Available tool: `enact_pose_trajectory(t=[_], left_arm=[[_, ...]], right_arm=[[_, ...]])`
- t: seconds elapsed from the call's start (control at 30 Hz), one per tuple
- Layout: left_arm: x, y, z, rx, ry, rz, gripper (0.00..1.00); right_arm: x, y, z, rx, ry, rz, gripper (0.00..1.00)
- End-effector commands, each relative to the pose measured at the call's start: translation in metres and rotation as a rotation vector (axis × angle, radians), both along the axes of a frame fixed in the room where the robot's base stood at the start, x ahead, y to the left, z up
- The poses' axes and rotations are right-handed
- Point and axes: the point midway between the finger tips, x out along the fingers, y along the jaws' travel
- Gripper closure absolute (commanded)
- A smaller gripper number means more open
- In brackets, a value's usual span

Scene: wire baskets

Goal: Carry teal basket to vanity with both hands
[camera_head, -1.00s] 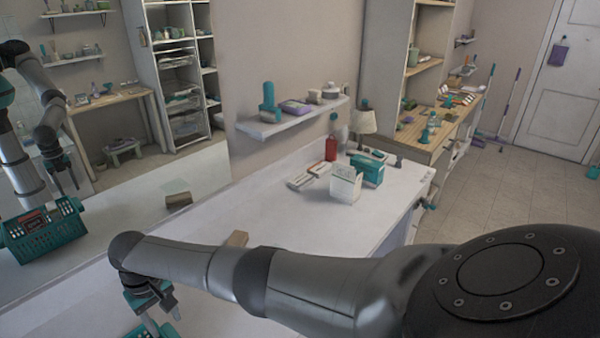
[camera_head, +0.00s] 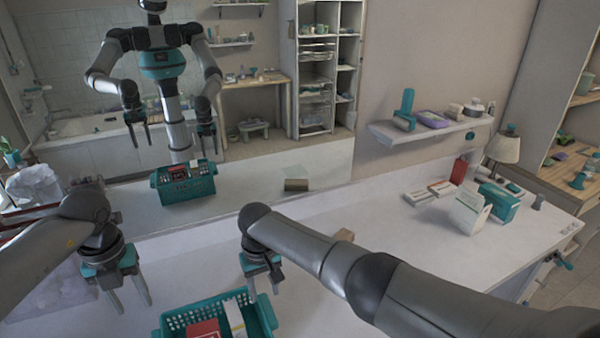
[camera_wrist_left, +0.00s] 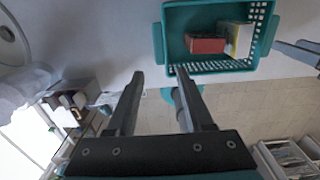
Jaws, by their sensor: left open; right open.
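The teal basket (camera_head: 190,316) shows at the bottom of the head view, cut off by the frame edge. It holds a red box (camera_head: 204,330) and a pale box (camera_head: 235,316). It also shows in the left wrist view (camera_wrist_left: 176,54), by the edge of the white vanity top. My left gripper (camera_head: 129,296) is open and empty, to the left of the basket and apart from it; its fingers also show in the left wrist view (camera_wrist_left: 160,80). My right gripper (camera_head: 262,290) is open, with its fingers by the basket's far right corner; whether they touch it is unclear.
The white vanity top (camera_head: 390,245) runs right, with bare room in its middle. A small tan block (camera_head: 344,235) lies behind my right arm. The mirror (camera_head: 235,165) reflects me and the basket.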

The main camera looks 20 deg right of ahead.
Motion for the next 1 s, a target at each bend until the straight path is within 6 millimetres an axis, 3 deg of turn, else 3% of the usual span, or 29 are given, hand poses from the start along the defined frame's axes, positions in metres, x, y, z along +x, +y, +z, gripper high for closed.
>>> enact_pose_trajectory(t=[0.1,0.3,1.0], left_arm=[[0.001,0.000,0.026,0.000,-0.004,0.000,0.48],[0.000,0.000,0.053,0.000,0.000,0.001,0.48],[0.000,0.000,0.081,0.000,0.001,0.001,0.48]], right_arm=[[0.000,0.000,-0.004,0.000,0.000,0.000,0.48],[0.000,0.000,-0.007,0.000,0.000,0.000,0.48],[0.000,0.000,0.011,0.001,0.001,0.000,0.48]])
